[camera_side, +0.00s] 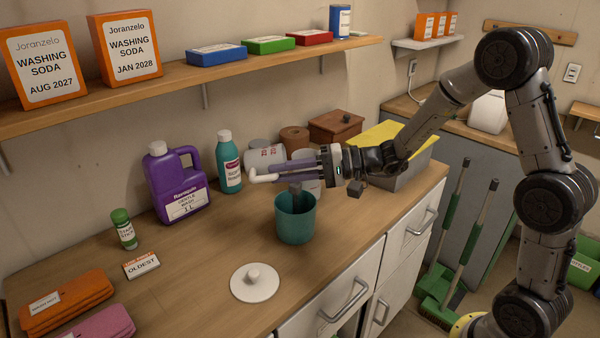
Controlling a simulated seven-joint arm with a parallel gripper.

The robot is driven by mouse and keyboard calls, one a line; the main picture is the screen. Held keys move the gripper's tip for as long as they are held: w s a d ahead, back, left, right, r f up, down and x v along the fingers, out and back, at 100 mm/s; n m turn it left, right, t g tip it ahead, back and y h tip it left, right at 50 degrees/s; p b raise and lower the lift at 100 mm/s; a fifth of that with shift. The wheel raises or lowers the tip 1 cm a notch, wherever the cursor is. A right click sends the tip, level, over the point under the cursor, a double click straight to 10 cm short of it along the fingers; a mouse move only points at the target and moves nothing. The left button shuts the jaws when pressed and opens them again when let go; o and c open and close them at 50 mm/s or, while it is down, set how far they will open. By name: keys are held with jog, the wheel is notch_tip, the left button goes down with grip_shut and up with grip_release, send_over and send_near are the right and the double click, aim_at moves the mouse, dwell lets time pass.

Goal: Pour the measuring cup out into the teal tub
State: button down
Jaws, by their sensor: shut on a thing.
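The teal tub (295,222) stands upright on the wooden counter, open at the top. My gripper (284,173) is above it, with its fingers pointing left, shut on a pale piece (262,178) that looks like part of the measuring cup. A whitish body with red marks (264,152) shows just behind the fingertips; I cannot tell whether it is the cup's body or a separate container. A small grey shape (295,188) shows at the tub's mouth, and I cannot tell what it is. The tub's inside is mostly hidden.
A purple jug (176,187), a teal bottle (229,163) and a green-capped jar (123,230) stand behind and left. A white lid (255,282) lies in front of the tub. A grey bin with a yellow top (412,165) is at right. The shelf (190,75) runs above.

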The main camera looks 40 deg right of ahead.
jog(key=shift+w+a+g+h, duration=0.5)
jog(key=shift+w+a, duration=0.05)
jog(key=shift+a, duration=0.2)
jog(key=shift+w+a+f+g+h, duration=0.25)
jog(key=shift+f+g+h, duration=0.1)
jog(key=shift+g+h, duration=0.35)
jog(key=shift+g, duration=0.3)
jog(key=w+a+f+g+h+p, duration=0.5)
jog(key=w+f+g+h+p, duration=0.1)
jog(key=f+g+h+p, duration=0.1)
jog(key=shift+a+f+g+h, duration=0.35)
jog(key=shift+f+g+h, duration=0.35)
jog(key=shift+h, duration=0.5)
